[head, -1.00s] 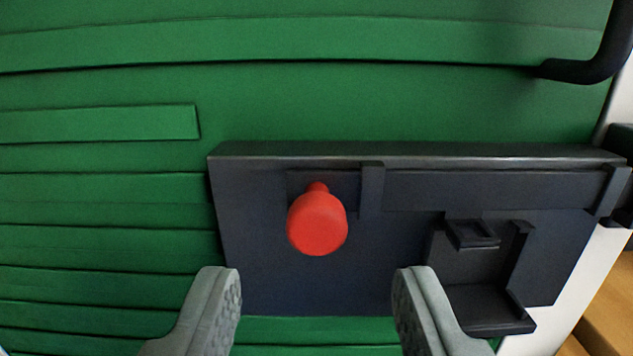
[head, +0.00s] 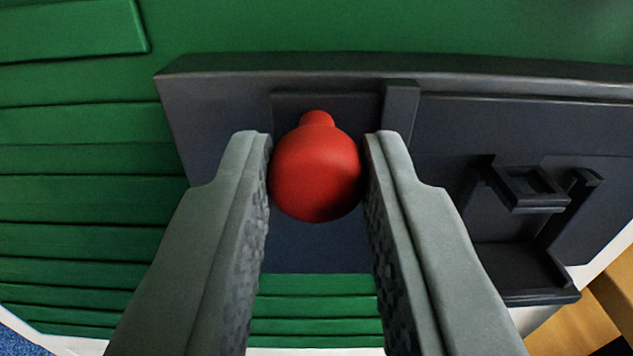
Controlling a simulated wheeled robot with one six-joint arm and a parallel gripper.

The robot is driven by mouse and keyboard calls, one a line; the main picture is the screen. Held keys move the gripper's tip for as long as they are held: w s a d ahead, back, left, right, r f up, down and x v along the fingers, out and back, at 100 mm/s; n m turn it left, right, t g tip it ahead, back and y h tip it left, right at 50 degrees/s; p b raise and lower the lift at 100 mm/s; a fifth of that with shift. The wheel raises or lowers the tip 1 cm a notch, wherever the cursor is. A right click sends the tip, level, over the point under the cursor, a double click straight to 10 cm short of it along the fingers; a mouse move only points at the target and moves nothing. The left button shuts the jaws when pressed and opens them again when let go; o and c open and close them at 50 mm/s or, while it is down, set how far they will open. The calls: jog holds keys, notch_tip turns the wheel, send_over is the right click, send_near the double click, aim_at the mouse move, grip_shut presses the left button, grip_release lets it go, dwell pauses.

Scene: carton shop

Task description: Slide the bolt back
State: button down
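The bolt's red knob (head: 316,172) stands out from a dark grey bolt plate (head: 320,245) on a green slatted door. The bolt bar (head: 520,127) runs to the right behind a guide bracket (head: 401,110). My gripper (head: 317,145) has its two grey fingers on either side of the knob. The left finger is very near or touching the knob. A thin gap shows at the right finger. I cannot tell whether either finger presses on it.
A dark bracket with a square loop (head: 528,187) and a small ledge (head: 525,275) sits on the plate to the right. Green slats (head: 80,190) lie to the left. A wooden surface (head: 590,310) and white edge show at lower right.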

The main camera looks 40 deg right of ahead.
jog(key=shift+w+a, duration=0.65)
jog(key=shift+a, duration=0.25)
jog(key=shift+w+a, duration=0.65)
jog(key=shift+a, duration=0.25)
jog(key=c, duration=1.2)
grip_release()
jog(key=shift+a, duration=0.1)
jog(key=shift+c, duration=0.2)
jog(key=v, duration=1.7)
jog(key=shift+s, duration=0.1)
